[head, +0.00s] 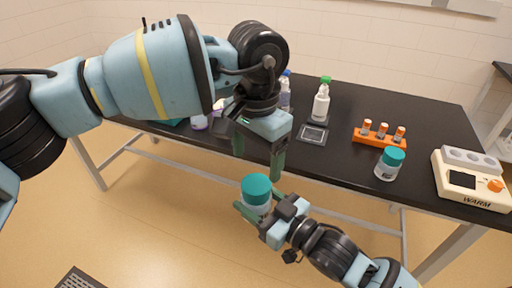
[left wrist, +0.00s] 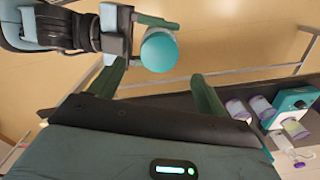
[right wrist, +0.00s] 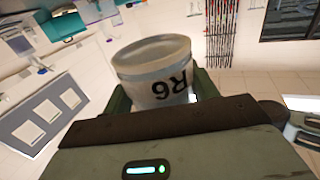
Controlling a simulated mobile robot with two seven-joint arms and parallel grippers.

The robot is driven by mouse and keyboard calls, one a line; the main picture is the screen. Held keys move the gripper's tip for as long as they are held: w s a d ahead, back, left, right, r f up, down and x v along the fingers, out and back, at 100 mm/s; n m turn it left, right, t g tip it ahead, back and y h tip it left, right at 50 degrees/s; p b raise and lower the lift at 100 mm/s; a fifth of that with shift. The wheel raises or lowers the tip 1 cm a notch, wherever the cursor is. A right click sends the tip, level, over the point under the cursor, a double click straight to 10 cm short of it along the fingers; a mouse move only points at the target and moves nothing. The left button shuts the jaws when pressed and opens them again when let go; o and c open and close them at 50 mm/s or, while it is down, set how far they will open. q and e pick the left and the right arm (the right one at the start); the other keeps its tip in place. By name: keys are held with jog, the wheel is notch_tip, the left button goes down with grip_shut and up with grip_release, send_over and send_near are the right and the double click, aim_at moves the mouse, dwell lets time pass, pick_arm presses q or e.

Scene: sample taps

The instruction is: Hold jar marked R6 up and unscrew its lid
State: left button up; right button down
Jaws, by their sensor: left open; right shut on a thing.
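The jar (head: 262,207) is clear with a teal lid (head: 256,185). It is held up in front of the table, lid upward, with the mark R6 readable on its wall (right wrist: 150,88) in the right wrist view. My right gripper (head: 258,212) is shut around the jar's body, below the lid. My left gripper (head: 258,162) is open and empty, just above the lid with its fingers pointing down. In the left wrist view the lid (left wrist: 159,51) shows beyond and between the open fingers, apart from them.
On the black table (head: 340,160) stand another teal-lidded jar (head: 389,164), an orange rack of vials (head: 378,138), a green-capped bottle (head: 321,102), a small dark-topped plate (head: 312,134) and a cream warmer (head: 470,180). Bottles behind my left gripper are partly hidden.

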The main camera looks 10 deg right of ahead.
aim_at(256, 184)
pick_arm(q)
jog(key=shift+f, duration=3.2)
